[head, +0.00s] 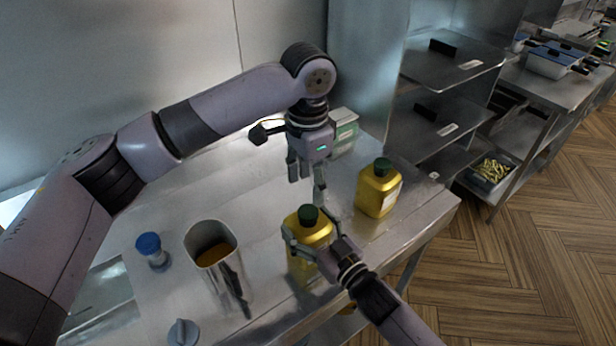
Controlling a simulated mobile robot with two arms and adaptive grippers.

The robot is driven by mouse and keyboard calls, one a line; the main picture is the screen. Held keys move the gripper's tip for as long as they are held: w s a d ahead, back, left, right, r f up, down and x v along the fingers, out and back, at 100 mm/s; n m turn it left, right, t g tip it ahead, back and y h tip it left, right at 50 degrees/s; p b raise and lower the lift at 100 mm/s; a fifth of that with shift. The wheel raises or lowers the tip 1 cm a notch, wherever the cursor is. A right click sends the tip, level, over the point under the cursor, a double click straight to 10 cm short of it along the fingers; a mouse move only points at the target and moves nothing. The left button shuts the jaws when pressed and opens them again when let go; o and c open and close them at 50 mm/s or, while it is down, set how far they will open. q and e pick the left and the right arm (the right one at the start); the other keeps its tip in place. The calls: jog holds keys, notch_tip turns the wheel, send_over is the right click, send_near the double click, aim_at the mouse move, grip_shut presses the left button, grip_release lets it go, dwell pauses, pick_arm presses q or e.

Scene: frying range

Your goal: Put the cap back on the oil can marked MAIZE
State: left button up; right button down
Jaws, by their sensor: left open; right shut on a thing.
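A yellow oil can (319,238) stands upright on the steel table in the head view, with a green cap (308,215) at its top. I cannot tell whether that cap is fully seated. My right gripper (308,234) is shut on this can near its top, and its fingers hide part of the can. My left gripper (306,186) is open and empty, pointing down just above the green cap. A second yellow can (375,193) with a green cap (382,166) stands to the right, behind. No marking is readable on either can.
A metal container (193,233) with orange-brown contents stands left of the held can. A blue-topped shaker (148,243) and a grey-blue knobbed item (183,333) are further left. A green-and-white box (344,128) stands at the back. The table's right edge (440,215) is beyond the second can.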

aim_at(308, 211)
pick_arm(q)
jog(key=n, duration=0.6)
jog(key=shift+r, duration=0.2)
jog(key=n, duration=0.4)
jog(key=shift+r, duration=0.15)
jog(key=shift+f, duration=4.05)
jog(key=shift+c, duration=0.3)
